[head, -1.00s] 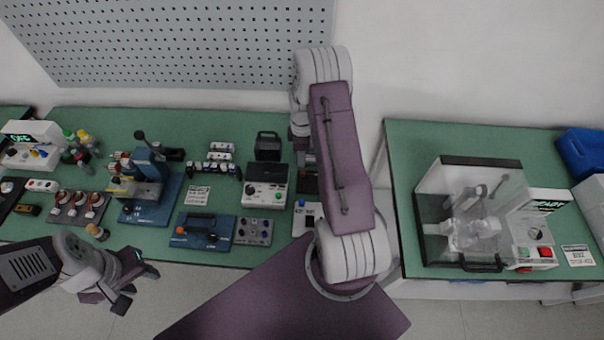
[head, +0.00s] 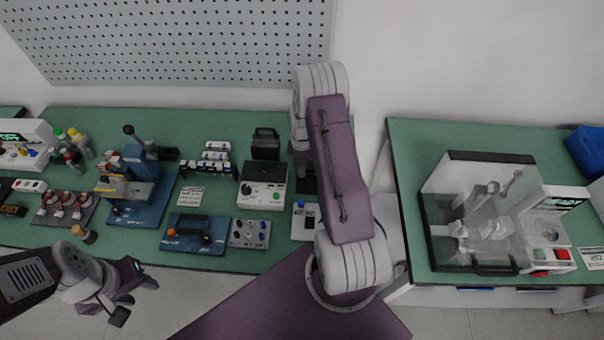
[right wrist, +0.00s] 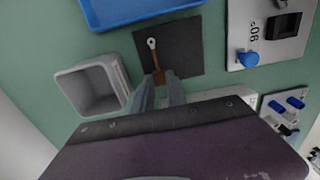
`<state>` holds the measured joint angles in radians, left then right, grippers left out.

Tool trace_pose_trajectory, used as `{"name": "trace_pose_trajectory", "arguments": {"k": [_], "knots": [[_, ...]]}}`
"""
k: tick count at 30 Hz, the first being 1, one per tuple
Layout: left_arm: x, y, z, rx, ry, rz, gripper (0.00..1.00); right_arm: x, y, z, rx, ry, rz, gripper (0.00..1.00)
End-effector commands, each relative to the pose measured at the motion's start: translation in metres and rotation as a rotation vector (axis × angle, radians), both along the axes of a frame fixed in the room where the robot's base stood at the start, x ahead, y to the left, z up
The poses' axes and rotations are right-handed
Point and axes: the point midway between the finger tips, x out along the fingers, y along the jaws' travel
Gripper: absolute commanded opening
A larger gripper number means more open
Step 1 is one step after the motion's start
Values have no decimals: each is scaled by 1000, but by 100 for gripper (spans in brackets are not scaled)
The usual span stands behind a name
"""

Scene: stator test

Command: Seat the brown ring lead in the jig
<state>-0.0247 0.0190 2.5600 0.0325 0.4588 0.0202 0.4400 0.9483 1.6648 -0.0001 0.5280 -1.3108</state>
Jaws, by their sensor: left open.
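The brown ring lead (right wrist: 154,60) shows in the right wrist view. Its pale ring end lies over a dark square mat (right wrist: 184,48), and its brown wire runs down between the fingertips of my right gripper (right wrist: 159,80). The fingers are close to the wire on both sides; I cannot tell if they grip it. In the head view my right gripper is hidden behind its arm. A white plate marked 90° (right wrist: 262,40), with a blue knob and black block, lies to the right; I cannot tell if it is the jig. My left gripper (head: 135,300) is open and empty before the left bench.
A grey open bin (right wrist: 96,88) and a blue tray (right wrist: 135,10) flank the mat. A blue lever press (head: 140,190) and a blue base plate (head: 192,235) stand on the left bench. A clear-covered tester (head: 485,215) stands on the right bench.

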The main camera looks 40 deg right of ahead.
Motion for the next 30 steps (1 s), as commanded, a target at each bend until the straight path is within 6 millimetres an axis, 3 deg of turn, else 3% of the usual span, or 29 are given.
{"name": "trace_pose_trajectory", "arguments": {"k": [8, 19, 30], "knots": [[0, 0, 3, 0, 0, 0, 42, 0, 0, 3, 0, 0, 0, 0], [0, 0, 26, 0, 0, 0, 42, 0, 0, 30, 0, 0, 0, 0], [0, 0, 25, 0, 0, 0, 42, -2, 1, 30, 4, 8, -8, 0]]}}
